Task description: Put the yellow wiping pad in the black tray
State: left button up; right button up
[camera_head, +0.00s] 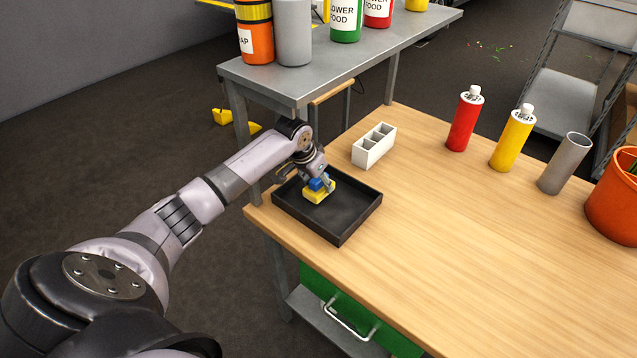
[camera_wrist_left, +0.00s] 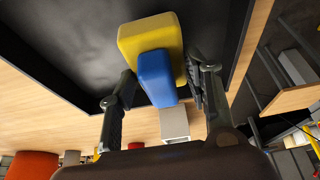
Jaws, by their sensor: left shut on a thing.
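The yellow wiping pad (camera_head: 318,194) has a blue block-shaped grip (camera_head: 318,184) on top. My left gripper (camera_head: 316,181) is shut on the blue grip, with the pad over the inside of the black tray (camera_head: 347,225). In the left wrist view, the yellow pad (camera_wrist_left: 150,38) and blue grip (camera_wrist_left: 157,78) sit between the fingers of my left gripper (camera_wrist_left: 160,90), with the tray floor (camera_wrist_left: 75,45) beyond. I cannot tell whether the pad touches the tray floor. My right gripper is not in view.
A white compartment box (camera_head: 373,146) stands behind the tray. A red bottle (camera_head: 465,120), a yellow bottle (camera_head: 513,140), a grey cylinder (camera_head: 565,163) and an orange bucket (camera_head: 614,205) stand along the table's far right. The wooden table's (camera_head: 450,240) middle is clear. A grey shelf table (camera_head: 340,60) adjoins it behind.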

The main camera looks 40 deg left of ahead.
aim_at(312, 191)
pick_arm(q)
jog(key=shift+f, duration=0.7)
jog(key=shift+f, duration=0.15)
jog(key=o, duration=1)
jog(key=v, duration=0.7)
jog(key=shift+r, duration=0.45)
